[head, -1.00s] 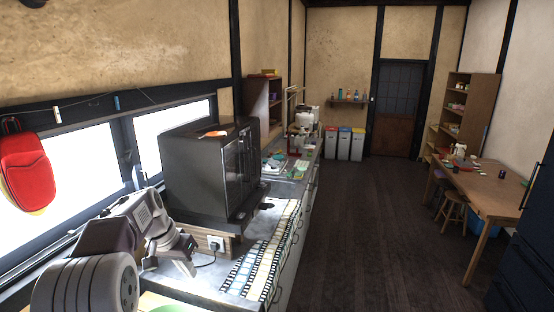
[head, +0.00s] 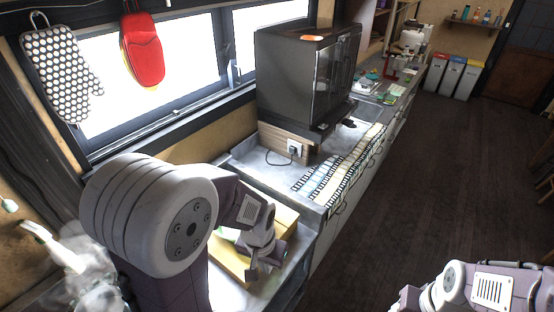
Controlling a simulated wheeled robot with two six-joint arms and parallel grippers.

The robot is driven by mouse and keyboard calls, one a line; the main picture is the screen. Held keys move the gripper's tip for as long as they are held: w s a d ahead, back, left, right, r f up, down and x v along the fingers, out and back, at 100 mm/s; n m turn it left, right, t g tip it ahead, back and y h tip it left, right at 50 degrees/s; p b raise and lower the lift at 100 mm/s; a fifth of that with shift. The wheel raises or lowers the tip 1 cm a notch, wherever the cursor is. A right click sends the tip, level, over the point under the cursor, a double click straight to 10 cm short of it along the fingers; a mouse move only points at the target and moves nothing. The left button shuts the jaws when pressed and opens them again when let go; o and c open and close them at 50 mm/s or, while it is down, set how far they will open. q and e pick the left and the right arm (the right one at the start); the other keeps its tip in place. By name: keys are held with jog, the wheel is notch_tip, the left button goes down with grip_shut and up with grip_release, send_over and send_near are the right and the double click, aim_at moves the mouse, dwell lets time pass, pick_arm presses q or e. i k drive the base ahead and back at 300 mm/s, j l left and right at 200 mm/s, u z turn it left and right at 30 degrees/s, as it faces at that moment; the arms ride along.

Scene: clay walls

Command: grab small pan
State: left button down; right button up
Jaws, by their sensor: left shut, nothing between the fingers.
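I cannot make out a small pan clearly in the head view. A small dark object (head: 349,122) sticks out on the counter by the black oven's front corner, too small to identify. My left gripper (head: 262,270) is shut and empty, pointing down over the near end of the counter. It is over or beside a yellow-tan board or box (head: 284,222), partly hidden by my arm. My right arm shows at the bottom right corner, but its fingers are out of view.
A black oven (head: 290,80) stands on the counter (head: 240,155) along the windows. A filmstrip-patterned mat (head: 340,170) lies in front of it. A dotted mitt (head: 62,70) and a red mitt (head: 143,50) hang at left. Steam rises at lower left. Open dark floor (head: 430,180) lies right.

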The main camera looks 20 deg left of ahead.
aim_at(126, 308)
jog(key=l+u, duration=0.1)
jog(key=u, duration=0.3)
jog(key=i+l+u, duration=0.1)
jog(key=u, duration=0.25)
jog(key=l+u, duration=0.1)
jog(key=u, duration=0.3)
jog(key=l+u, duration=0.1)
jog(key=u, duration=1.8)
